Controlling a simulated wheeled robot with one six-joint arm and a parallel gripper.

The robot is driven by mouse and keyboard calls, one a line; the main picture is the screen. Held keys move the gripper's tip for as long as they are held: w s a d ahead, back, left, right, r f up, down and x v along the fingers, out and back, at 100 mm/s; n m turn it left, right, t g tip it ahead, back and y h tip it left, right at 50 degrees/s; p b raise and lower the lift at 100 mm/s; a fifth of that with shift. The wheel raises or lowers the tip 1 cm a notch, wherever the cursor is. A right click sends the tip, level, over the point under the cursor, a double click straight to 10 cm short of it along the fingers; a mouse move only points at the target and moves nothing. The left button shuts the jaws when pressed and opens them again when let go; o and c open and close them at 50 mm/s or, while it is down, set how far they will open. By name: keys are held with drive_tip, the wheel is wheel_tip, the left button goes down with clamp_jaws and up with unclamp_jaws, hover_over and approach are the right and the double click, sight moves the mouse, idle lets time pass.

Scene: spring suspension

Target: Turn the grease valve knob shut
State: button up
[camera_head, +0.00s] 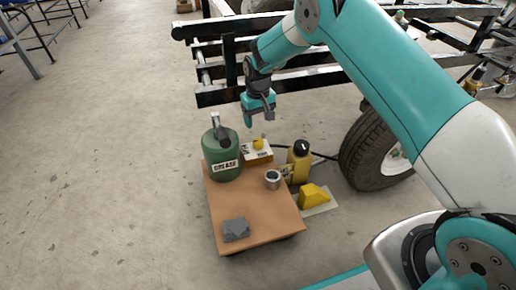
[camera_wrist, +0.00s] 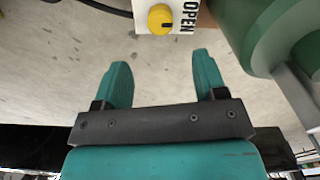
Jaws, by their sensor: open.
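The yellow grease valve knob (camera_head: 258,144) sits on a white box (camera_head: 262,155) at the back edge of the wooden board. In the wrist view the round knob (camera_wrist: 160,19) is at the top, with a dark mark on its lower right rim, beside a white label reading OPEN (camera_wrist: 188,17). My gripper (camera_head: 258,117) hangs above and just behind the knob, apart from it. In the wrist view its two teal fingers (camera_wrist: 162,75) are spread with nothing between them, pointing towards the box.
A green GREASE can (camera_head: 222,165) stands left of the box on the wooden board (camera_head: 251,211), with a small cup (camera_head: 272,180) and grey block (camera_head: 236,230). A yellow bottle (camera_head: 299,163), yellow wedge (camera_head: 312,195), black hose and tyre (camera_head: 372,152) are to the right.

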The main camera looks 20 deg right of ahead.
sight(258, 141)
wheel_tip(258, 141, down, 11)
drive_tip(key=b, duration=0.5)
drive_tip(key=shift+b, duration=0.3)
drive_tip(key=c, duration=0.9)
